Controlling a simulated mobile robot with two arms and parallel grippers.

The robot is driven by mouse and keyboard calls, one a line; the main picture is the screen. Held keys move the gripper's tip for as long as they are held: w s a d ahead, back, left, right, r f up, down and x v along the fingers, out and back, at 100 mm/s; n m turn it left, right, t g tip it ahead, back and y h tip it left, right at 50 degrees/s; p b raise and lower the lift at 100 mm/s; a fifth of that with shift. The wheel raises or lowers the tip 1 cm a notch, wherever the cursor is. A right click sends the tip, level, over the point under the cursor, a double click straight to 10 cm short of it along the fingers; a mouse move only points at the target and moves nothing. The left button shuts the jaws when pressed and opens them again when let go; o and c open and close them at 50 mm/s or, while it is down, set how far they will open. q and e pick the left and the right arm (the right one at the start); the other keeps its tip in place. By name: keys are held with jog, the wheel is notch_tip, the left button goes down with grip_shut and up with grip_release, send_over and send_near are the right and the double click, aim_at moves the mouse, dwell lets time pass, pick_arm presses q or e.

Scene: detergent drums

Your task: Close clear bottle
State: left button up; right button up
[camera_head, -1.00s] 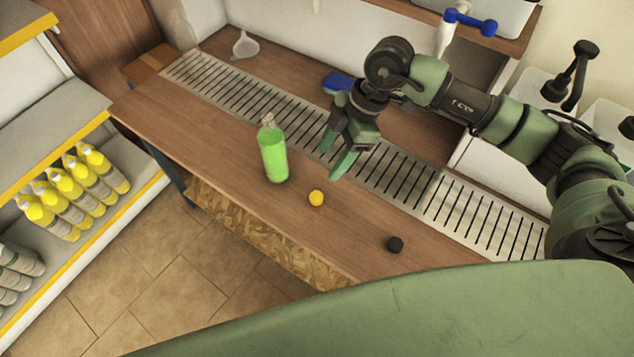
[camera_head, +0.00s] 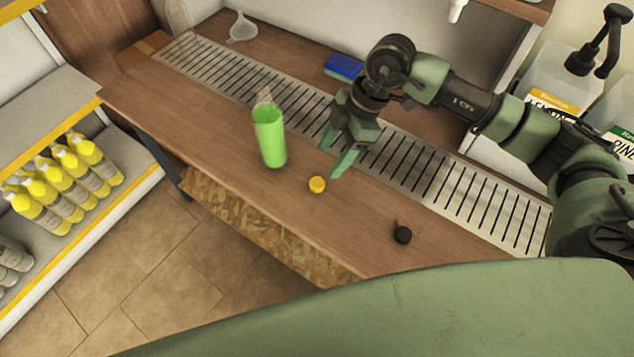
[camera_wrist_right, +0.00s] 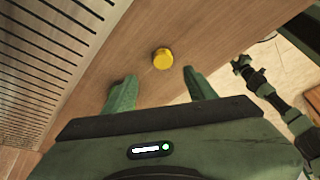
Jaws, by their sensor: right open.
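The clear bottle (camera_head: 269,137) holds green liquid and stands upright on the wooden counter, its clear neck showing no cap. A yellow cap (camera_head: 317,184) lies on the counter to the right of the bottle; it also shows in the right wrist view (camera_wrist_right: 162,59), ahead of the fingers. A black cap (camera_head: 402,234) lies farther right. My right gripper (camera_head: 335,153) is open and empty above the counter, between the bottle and the yellow cap's far side; its fingers also show in the right wrist view (camera_wrist_right: 158,90). My left gripper is not in view.
A slotted metal drain grate (camera_head: 222,84) runs along the counter (camera_head: 215,140). A blue sponge (camera_head: 344,67) and a white funnel (camera_head: 243,27) lie at the back. Large pump containers (camera_head: 540,95) stand at right.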

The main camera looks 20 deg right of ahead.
aim_at(317, 183)
jog(key=shift+x, duration=1.3)
jog(key=x, duration=0.5)
jog(key=shift+s+f+p, duration=0.15)
jog(key=shift+s+p, duration=0.15)
grip_shut()
